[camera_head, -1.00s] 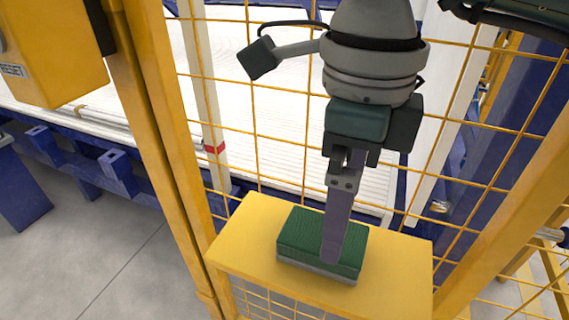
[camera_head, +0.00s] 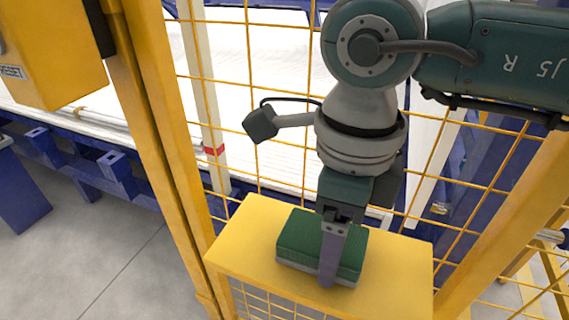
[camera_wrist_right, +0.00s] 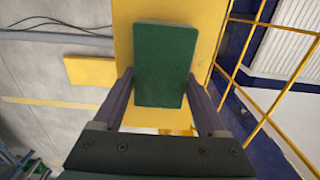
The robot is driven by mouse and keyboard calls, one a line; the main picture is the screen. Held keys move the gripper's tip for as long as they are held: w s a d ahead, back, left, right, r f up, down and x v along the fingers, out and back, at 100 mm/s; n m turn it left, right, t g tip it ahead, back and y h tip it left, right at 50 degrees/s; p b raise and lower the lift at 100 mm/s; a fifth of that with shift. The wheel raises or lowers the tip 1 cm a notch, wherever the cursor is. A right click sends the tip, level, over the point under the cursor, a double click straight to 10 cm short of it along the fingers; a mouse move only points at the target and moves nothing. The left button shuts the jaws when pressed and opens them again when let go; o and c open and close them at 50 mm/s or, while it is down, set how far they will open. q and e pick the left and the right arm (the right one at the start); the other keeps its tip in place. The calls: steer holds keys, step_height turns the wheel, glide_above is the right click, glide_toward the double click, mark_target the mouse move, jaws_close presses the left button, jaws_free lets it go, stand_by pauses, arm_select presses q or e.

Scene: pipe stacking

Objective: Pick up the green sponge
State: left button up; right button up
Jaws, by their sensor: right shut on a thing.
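The green sponge (camera_head: 299,236), a block with a paler underside, lies flat on a yellow shelf (camera_head: 399,262). My right gripper (camera_wrist_right: 160,73) comes down over it from above and is shut on it. In the head view one finger of the right gripper (camera_head: 328,270) stands against the sponge's near side; the other finger is hidden. In the right wrist view the sponge (camera_wrist_right: 166,62) lies between the two fingers, one along each long side. I see no clear gap between sponge and shelf. My left gripper is not in view.
A yellow wire mesh fence (camera_head: 253,120) stands right behind the shelf. A thick yellow post (camera_head: 160,150) rises at its left, with a yellow box (camera_head: 50,60) on it. Another yellow beam (camera_head: 500,235) is at the right. Grey floor is open at the lower left.

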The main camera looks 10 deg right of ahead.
steer(key=c, duration=0.7)
steer(key=shift+o, duration=0.2)
steer(key=shift+r, duration=0.15)
step_height(320, 180, up, 20)
steer(key=p, duration=0.1)
steer(key=o, duration=0.8)
steer(key=c, duration=0.7)
steer(key=shift+o, duration=0.2)
